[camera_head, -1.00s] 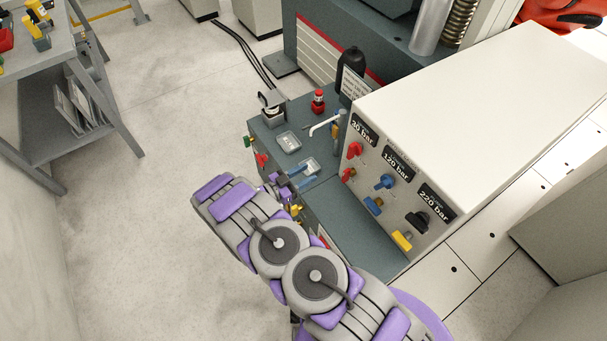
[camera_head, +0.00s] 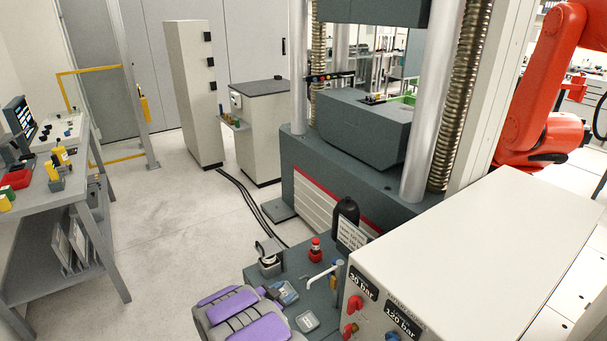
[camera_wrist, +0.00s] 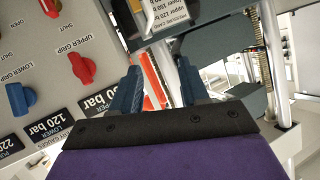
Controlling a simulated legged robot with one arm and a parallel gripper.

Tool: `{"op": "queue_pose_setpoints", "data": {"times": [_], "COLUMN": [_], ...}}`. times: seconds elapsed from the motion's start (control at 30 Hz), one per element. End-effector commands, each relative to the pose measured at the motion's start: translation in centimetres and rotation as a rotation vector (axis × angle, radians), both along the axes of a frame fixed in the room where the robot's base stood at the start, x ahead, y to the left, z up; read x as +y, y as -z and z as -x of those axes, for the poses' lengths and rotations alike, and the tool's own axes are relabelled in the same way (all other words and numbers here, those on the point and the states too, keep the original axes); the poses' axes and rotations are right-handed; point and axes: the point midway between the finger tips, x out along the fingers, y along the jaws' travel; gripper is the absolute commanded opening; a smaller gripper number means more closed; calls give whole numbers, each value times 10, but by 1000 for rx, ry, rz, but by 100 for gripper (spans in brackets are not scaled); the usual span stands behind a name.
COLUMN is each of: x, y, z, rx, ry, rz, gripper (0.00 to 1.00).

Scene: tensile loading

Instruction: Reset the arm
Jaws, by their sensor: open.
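My arm (camera_head: 241,314), purple and grey, shows at the bottom of the head view, its far end over the dark bench of the testing machine. My gripper (camera_wrist: 160,88) shows in the wrist view as two dark blue fingers, apart, with nothing held between them. The fingertips in the head view are hard to make out. The control panel is beside the gripper on the left of the wrist view, with a red knob (camera_wrist: 81,67) and a blue knob (camera_wrist: 19,98).
The large white cabinet (camera_head: 490,250) is at right, with the machine's columns (camera_head: 432,95) behind. A table (camera_head: 60,185) stands at left. Open floor (camera_head: 170,250) lies between.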

Motion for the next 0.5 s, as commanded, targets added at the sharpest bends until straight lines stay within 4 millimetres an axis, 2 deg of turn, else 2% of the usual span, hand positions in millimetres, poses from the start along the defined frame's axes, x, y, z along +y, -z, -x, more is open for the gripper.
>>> {"op": "queue_pose_setpoints", "data": {"times": [0.03,0.27,0.5], "x": [5,26,42], "y": [-13,-55,-104], "z": [-9,-29,-30], "rx": [5,59,129], "ry": [-31,-192,-362], "rz": [-41,-185,-302], "gripper": [45,45,45]}}
